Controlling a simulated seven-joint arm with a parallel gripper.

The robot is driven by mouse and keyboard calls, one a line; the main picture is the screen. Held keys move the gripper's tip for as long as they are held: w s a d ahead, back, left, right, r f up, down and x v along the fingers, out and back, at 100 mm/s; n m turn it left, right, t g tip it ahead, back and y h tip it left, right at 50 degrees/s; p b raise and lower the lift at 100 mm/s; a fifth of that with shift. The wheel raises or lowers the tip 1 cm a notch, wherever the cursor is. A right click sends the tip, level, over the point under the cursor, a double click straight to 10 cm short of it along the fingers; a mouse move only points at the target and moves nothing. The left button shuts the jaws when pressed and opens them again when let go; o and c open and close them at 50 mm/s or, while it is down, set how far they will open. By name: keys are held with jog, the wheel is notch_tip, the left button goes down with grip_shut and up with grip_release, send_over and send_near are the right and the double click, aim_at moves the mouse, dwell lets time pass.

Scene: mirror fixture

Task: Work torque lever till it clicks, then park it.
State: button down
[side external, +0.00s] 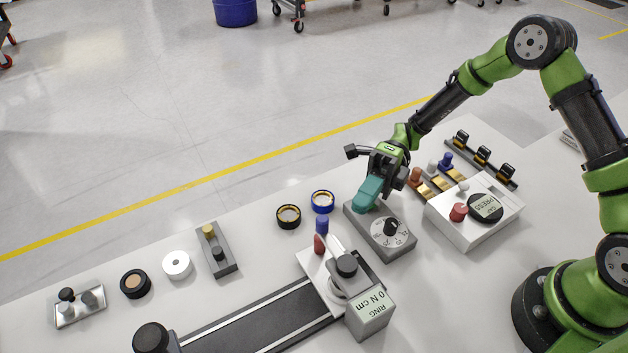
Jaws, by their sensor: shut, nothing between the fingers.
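The torque station stands at front centre. Its grey box has a display (372,304) that reads "RING" and "0 N cm", upside down in the picture. A black round knob (347,265) sits above a white plate (314,272) beside it. A red handle (319,243) and a blue handle (322,225) stand at the plate's far end; I cannot tell which belongs to the lever. My gripper (364,202) has teal fingers, shut and empty. It is over the far left edge of the grey dial box (398,243), apart from the torque station. Whether it touches the box is unclear.
A white press box (470,222) with a red button stands right. A dark rail (255,318) runs to the plate. Black-gold (288,217) and blue (322,200) rings lie behind. A grey block with pegs (217,252), round parts and a metal fixture (79,305) stand left.

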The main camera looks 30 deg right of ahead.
jog(key=v, duration=0.2)
jog(key=w+v, duration=0.1)
jog(key=v, duration=0.5)
jog(key=shift+w+a, duration=0.25)
jog(key=shift+a, duration=0.05)
jog(key=shift+w+d, duration=0.2)
jog(key=shift+d, duration=0.05)
jog(key=shift+w+d+r, duration=0.1)
jog(key=shift+d+r, duration=0.05)
jog(key=shift+r, duration=0.2)
notch_tip(320, 180, up, 14)
jog(key=n+t+h, duration=0.7)
jog(key=n+h, duration=1.4)
jog(key=n, duration=0.4)
send_over(335, 243)
jog(key=s, duration=0.3)
notch_tip(335, 243, down, 6)
jog(key=s+a+r+n+t+y, duration=0.25)
jog(key=a+r+n+t, duration=0.35)
jog(key=a+n+t, duration=0.3)
jog(key=w+d+f, duration=0.2)
jog(key=w+f, duration=0.1)
jog(key=f, duration=0.3)
jog(key=w+d+f+g, duration=0.1)
jog(key=w+d+f, duration=0.2)
jog(key=f, duration=0.4)
jog(key=shift+w+d+h, duration=0.2)
jog(key=shift+w+h, duration=0.15)
jog(key=shift+h, duration=0.1)
